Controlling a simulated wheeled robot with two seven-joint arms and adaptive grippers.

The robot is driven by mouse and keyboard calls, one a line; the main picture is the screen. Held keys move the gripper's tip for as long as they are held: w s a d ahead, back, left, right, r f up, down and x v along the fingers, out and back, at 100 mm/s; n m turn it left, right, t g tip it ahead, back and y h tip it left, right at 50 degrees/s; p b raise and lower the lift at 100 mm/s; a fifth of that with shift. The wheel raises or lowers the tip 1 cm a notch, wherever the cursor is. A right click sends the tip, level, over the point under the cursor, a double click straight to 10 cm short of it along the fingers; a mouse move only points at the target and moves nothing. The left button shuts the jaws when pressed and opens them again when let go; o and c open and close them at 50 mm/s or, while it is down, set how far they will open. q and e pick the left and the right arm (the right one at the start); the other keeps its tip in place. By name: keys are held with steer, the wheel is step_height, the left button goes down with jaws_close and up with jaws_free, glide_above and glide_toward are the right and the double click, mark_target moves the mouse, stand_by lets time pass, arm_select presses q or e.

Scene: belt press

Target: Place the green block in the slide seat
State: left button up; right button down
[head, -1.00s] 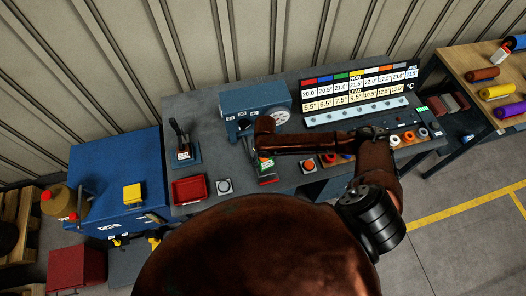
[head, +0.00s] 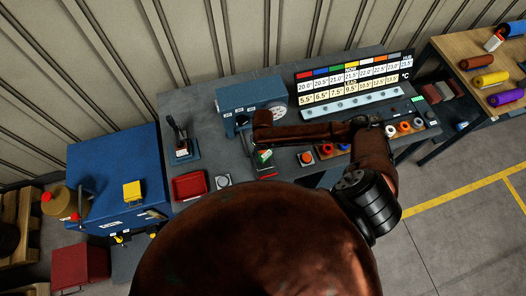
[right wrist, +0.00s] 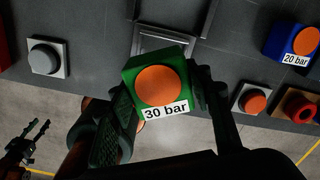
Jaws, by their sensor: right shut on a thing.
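The green block (right wrist: 134,75) has an orange disc on its face and a white "30 bar" label. My right gripper (right wrist: 162,95) is shut on it, one finger at each side. In the head view the block (head: 264,157) shows small below my right gripper (head: 262,143). A dark square frame (right wrist: 166,42), perhaps the slide seat, lies just beyond the block in the wrist view; the block overlaps its near edge, and I cannot tell the height between them. My left gripper (right wrist: 34,138) shows at the lower left of the wrist view, open and empty, over the floor.
A grey button (right wrist: 45,58) is left of the block. An orange button (right wrist: 252,100) and a blue "20 bar" block (right wrist: 284,40) are right. A red tray (head: 189,186), a lever (head: 178,140) and a blue machine (head: 250,98) stand on the bench. Several coloured rings (head: 404,127) sit at right.

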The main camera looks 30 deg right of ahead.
steer(key=shift+f+b, duration=0.65)
steer(key=shift+f, duration=0.25)
steer(key=shift+f+b, duration=1.3)
steer(key=shift+f, duration=1.05)
steer(key=shift+f, duration=0.15)
step_height(320, 180, up, 4)
steer(key=p, duration=0.4)
steer(key=shift+s, duration=0.15)
